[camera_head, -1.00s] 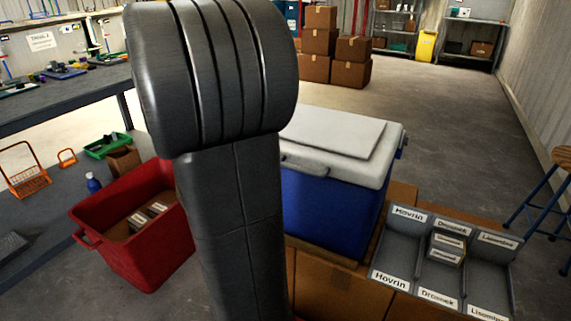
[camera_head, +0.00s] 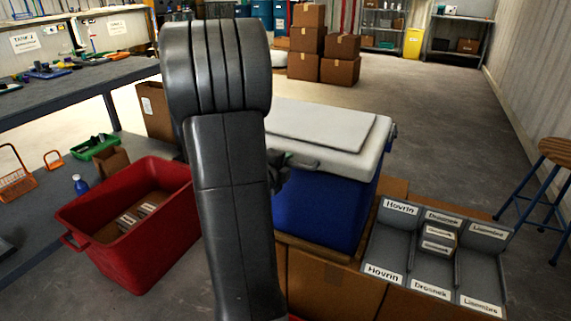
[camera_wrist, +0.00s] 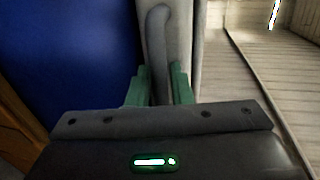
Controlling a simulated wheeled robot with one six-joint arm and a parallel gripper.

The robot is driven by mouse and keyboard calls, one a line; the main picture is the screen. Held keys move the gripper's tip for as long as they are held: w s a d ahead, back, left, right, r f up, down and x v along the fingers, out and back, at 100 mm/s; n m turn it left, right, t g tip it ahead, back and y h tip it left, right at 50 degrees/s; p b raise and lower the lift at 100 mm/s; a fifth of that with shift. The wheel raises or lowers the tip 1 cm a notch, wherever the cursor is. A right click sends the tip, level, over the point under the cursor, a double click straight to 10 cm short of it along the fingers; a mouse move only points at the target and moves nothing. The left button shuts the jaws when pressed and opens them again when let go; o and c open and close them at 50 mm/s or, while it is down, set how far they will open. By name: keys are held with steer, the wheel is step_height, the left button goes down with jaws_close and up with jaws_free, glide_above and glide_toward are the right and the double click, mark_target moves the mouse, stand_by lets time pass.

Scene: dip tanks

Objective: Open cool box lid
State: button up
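The cool box (camera_head: 318,210) has a blue body and a white lid (camera_head: 345,138), and the lid lies closed on top. A grey handle (camera_head: 303,163) sits on the lid's front edge. In the wrist view the handle (camera_wrist: 158,35) runs down between the two green fingers of my gripper (camera_wrist: 161,82), with the blue wall on the left and the white lid on the right. Whether the fingers press on the handle cannot be told. In the head view my gripper (camera_head: 285,160) is mostly hidden behind my arm, at the left end of the handle.
A red crate (camera_head: 150,245) with small boxes stands to the left. A grey labelled sorting tray (camera_head: 427,262) is at the right on cardboard boxes. A stool (camera_head: 550,175) is far right. Stacked cartons (camera_head: 307,42) stand behind, with open floor between.

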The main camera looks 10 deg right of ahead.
steer(key=shift+c, duration=0.5)
jaws_close()
steer(key=shift+r, duration=0.15)
